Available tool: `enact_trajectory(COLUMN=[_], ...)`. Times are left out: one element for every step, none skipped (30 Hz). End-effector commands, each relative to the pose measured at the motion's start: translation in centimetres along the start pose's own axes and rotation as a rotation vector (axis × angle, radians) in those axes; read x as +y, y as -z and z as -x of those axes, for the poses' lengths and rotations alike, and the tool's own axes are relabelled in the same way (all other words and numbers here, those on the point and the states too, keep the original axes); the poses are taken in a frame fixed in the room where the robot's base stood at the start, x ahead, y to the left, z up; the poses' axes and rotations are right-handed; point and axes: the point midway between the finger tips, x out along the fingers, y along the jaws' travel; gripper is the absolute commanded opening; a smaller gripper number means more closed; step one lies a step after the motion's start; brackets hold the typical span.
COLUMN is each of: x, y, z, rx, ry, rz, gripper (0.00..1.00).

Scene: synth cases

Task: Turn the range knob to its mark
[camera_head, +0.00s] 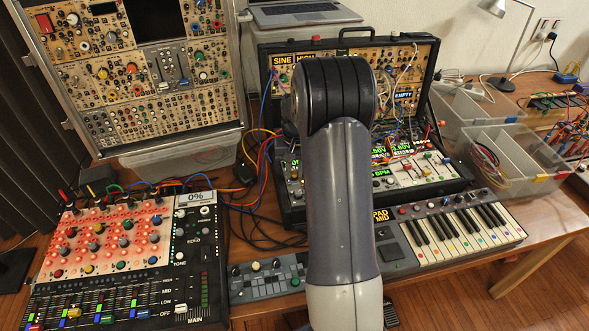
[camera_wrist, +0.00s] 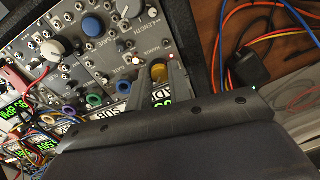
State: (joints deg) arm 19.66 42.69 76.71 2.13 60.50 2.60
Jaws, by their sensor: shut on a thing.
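In the wrist view the two dark fingers of my gripper (camera_wrist: 160,80) reach onto a grey module panel (camera_wrist: 102,62). They are shut on a small yellow knob (camera_wrist: 159,71), one finger on each side of it. Its small label is too blurred to read, so I cannot confirm it is the range knob, and its mark and pointer are not clear. In the head view my arm covers the middle of the black synth case (camera_head: 262,90), hiding my gripper and the knob.
Patch cables (camera_wrist: 30,125) hang at lower left. In the head view a keyboard (camera_head: 460,232) and a mixer (camera_head: 120,290) stand in front.

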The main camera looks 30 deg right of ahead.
Motion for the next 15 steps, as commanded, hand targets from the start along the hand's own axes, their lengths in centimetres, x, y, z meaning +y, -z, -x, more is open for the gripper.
enact_trajectory(x=[-0.02,-0.02,-0.02,-0.02,-0.02,-0.02,-0.02,-0.02,-0.01,-0.01,-0.01,-0.01,-0.01,-0.01,-0.01], y=[0.06,0.06,0.06,0.06,0.06,0.06,0.06,0.05,0.05,0.04,0.04,0.03,0.03,0.02,0.02], z=[0.08,0.08,0.08,0.08,0.08,0.08,0.08,0.08,0.07,0.06,0.06,0.05,0.05,0.04,0.03], rx=[0.002,0.002,0.002,0.002,0.002,0.002,0.002,0.002,0.002,0.002,0.001,0.001,0.001,0.001,0.001], ry=[0.001,0.001,0.001,0.001,0.001,0.001,0.001,0.001,0.001,0.001,0.001,0.001,0.0,0.0,0.0], rz=[-0.001,-0.001,-0.001,-0.001,-0.001,-0.001,0.0,0.0,0.0,0.0,0.0,0.0,0.0,0.0,0.0], gripper=[0.0,0.0,0.0,0.0,0.0,0.22,0.24,0.27,0.3,0.32,0.35,0.38,0.4,0.41,0.41])
